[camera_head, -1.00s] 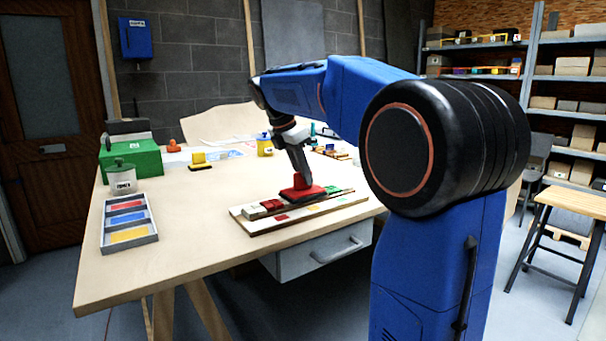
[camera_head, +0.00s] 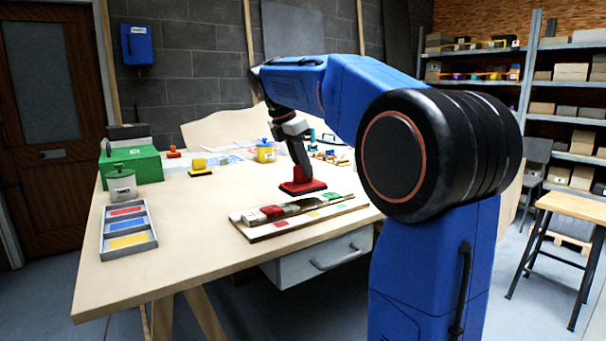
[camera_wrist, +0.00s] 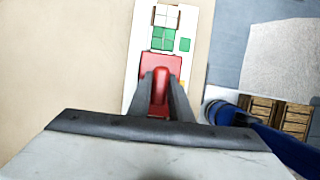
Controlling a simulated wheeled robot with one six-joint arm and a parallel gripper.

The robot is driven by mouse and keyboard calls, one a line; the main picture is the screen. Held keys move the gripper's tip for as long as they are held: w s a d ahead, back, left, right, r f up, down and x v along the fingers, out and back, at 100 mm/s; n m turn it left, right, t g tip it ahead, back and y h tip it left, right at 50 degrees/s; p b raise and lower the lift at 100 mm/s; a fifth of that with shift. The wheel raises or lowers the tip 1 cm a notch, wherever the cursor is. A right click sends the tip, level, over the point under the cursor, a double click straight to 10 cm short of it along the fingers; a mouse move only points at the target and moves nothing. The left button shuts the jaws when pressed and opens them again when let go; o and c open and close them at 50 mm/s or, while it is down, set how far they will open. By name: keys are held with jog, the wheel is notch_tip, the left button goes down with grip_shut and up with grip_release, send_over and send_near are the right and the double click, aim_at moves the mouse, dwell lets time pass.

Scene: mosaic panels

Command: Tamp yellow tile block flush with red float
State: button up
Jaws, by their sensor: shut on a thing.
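My gripper (camera_head: 299,168) is shut on the handle of the red float (camera_head: 302,187). The float is held flat, a little above the mosaic panel (camera_head: 262,237), apart from it. The panel lies near the table's front edge and bears white, red (camera_head: 272,211) and green (camera_head: 333,197) tile blocks in a row, with small colour patches along its front strip. In the wrist view the red float (camera_wrist: 160,64) is between my fingers, with green tiles (camera_wrist: 163,39) and cream tiles (camera_wrist: 167,15) beyond it. I cannot make out the yellow tile block; the float covers part of the row.
A yellow float (camera_head: 200,167) stands at the back left of the table. The table between tray and panel is clear.

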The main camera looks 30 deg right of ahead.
jog(key=shift+r, duration=1.55)
